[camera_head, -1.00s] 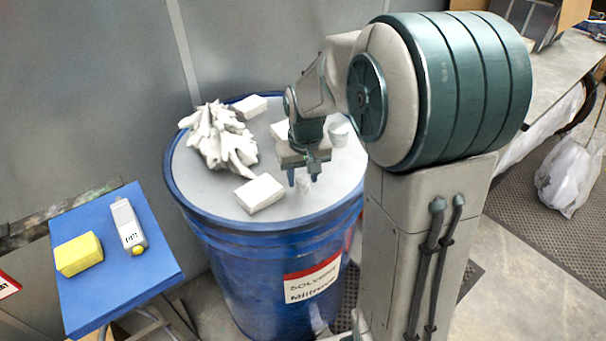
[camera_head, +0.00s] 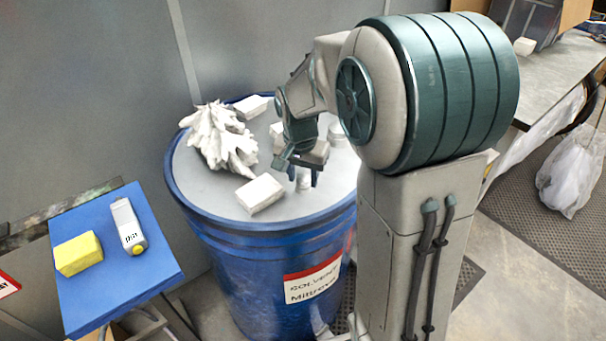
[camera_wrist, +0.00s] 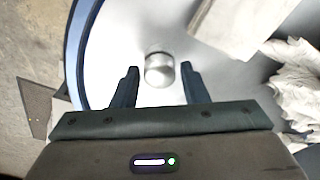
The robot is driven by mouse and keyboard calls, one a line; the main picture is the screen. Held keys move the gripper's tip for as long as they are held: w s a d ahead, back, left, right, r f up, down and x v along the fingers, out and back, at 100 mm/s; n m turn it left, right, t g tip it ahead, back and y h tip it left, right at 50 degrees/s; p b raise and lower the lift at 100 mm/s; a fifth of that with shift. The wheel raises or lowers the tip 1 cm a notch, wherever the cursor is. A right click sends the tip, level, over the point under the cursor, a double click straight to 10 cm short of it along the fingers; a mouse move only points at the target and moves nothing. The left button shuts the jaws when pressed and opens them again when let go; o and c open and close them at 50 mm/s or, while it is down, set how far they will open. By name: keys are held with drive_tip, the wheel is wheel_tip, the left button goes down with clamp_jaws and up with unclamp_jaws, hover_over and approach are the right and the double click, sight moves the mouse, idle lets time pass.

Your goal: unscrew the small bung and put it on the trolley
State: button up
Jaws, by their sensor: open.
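The small bung (camera_head: 304,181) is a pale round cap standing on the grey top of the blue drum (camera_head: 282,272), near its front right. In the wrist view the bung (camera_wrist: 159,69) shows as a round metal-grey knob between and slightly beyond my fingertips. My gripper (camera_head: 303,176) is open, its fingers pointing down on either side of the bung; in the wrist view my gripper (camera_wrist: 160,75) shows a gap on each side of it. The trolley (camera_head: 121,285) is a small blue-topped table at the left, apart from the drum.
A yellow sponge (camera_head: 78,254) and a white bottle with a yellow cap (camera_head: 127,225) lie on the trolley; its front right is bare. On the drum are a crumpled white rag (camera_head: 217,137), several white blocks, one nearest at the front (camera_head: 260,193), and a larger pale cap (camera_head: 337,133).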

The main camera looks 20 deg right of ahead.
drive_tip(key=m, duration=0.7)
drive_tip(key=shift+g+h, duration=0.3)
drive_tip(key=shift+g, duration=0.1)
drive_tip(key=m+p, duration=0.1)
drive_tip(key=m, duration=0.5)
drive_tip(key=shift+w+g, duration=0.1)
drive_tip(key=shift+g, duration=0.2)
drive_tip(key=c, duration=0.6)
drive_tip(key=shift+n+b, duration=0.45)
drive_tip(key=shift+n, duration=1.65)
drive_tip(key=shift+c, duration=0.2)
drive_tip(key=shift+n, duration=0.6)
drive_tip(key=shift+n+t+b, duration=0.3)
drive_tip(key=shift+n+t, duration=0.2)
drive_tip(key=shift+n, duration=1.2)
